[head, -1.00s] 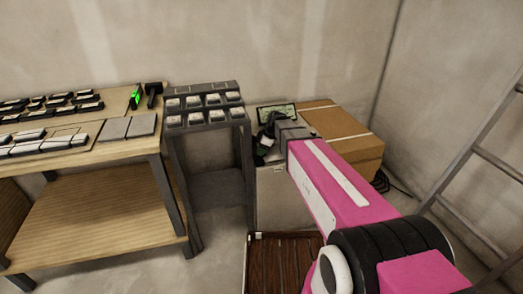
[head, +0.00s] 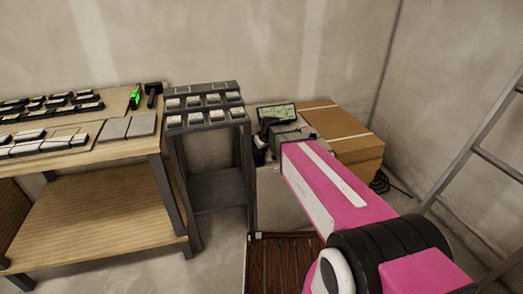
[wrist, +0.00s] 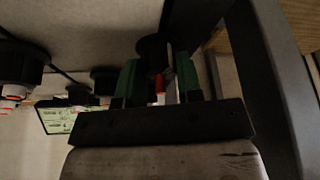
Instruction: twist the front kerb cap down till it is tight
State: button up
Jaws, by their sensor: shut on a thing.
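The front kerb cap (wrist: 153,48) is black and round. In the wrist view it sits at the tips of my gripper (wrist: 157,80), between the two green fingers. The gripper is shut on it. A red and white stem (wrist: 160,88) shows beside the cap between the fingers. In the head view my pink arm covers most of the gripper and hides this cap. How far the cap is turned down does not show.
Two other black caps with red and white stems, a near one (wrist: 20,65) and a smaller one (wrist: 103,80), stand left in the wrist view. A green printed panel (head: 277,113) stands behind my wrist. A cardboard box (head: 345,140) and a grey rack (head: 205,118) flank it.

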jog(key=shift+m+t+h, duration=0.3)
jog(key=shift+m+h, duration=0.4)
jog(key=shift+m, duration=1.2)
jog(key=o, duration=0.9)
jog(key=shift+o, duration=0.2)
jog(key=shift+r, duration=0.1)
jog(key=v, duration=1)
jog(key=shift+r, duration=0.3)
jog(key=shift+s, duration=0.1)
